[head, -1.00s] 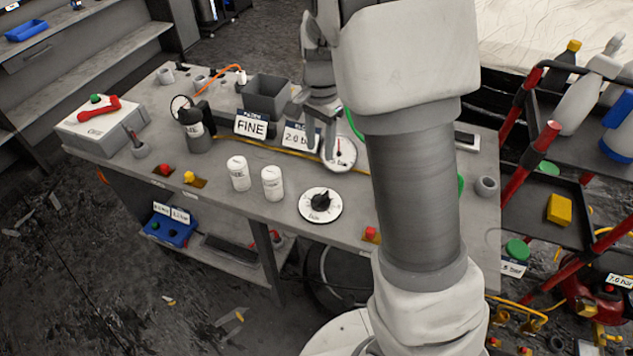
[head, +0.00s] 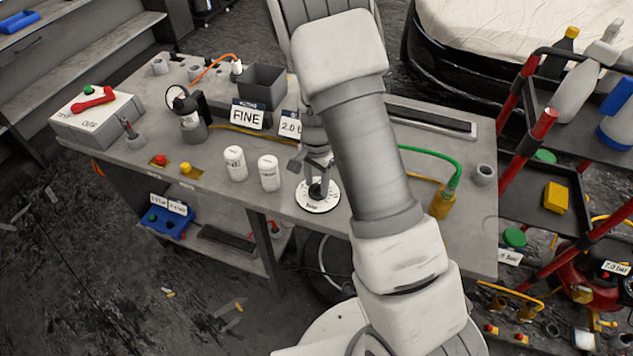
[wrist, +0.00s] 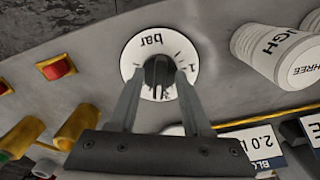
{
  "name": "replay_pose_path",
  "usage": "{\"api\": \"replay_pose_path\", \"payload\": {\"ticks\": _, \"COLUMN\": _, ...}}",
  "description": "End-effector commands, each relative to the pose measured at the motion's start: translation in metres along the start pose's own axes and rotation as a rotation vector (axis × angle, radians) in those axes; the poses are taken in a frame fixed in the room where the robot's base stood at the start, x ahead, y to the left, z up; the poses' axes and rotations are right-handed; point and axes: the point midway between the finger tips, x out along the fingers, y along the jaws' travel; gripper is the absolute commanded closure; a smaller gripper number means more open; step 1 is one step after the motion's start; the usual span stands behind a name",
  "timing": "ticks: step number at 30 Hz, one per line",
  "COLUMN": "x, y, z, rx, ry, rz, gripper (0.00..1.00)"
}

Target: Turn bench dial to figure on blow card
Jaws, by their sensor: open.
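My gripper (head: 316,180) is over the dial, pointing down. In the wrist view its two fingers (wrist: 159,90) are apart, one on each side of the knob; I cannot tell if they touch it. The blow card (head: 290,124) reads "2.0" and is partly hidden by my arm. It also shows in the wrist view (wrist: 262,142).
Two white canisters (head: 235,164) (head: 269,173) stand left of the dial. A FINE card (head: 248,116) and a grey bin (head: 262,87) stand behind. A red button (wrist: 57,68) is beside the dial. A green hose (head: 430,153) lies on the right.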

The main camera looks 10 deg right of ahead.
Motion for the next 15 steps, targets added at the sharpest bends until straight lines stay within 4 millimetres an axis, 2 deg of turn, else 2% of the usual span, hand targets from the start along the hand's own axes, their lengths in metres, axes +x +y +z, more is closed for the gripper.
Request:
{"api": "replay_pose_path", "payload": {"ticks": 9, "x": 0.0026, "y": -0.0001, "z": 0.0001, "rx": 0.000, "ry": 0.000, "rz": 0.000, "gripper": 0.51}}
{"api": "replay_pose_path", "payload": {"ticks": 15, "x": 0.0024, "y": 0.0000, "z": 0.0000, "rx": 0.000, "ry": 0.000, "rz": 0.000, "gripper": 0.87}}
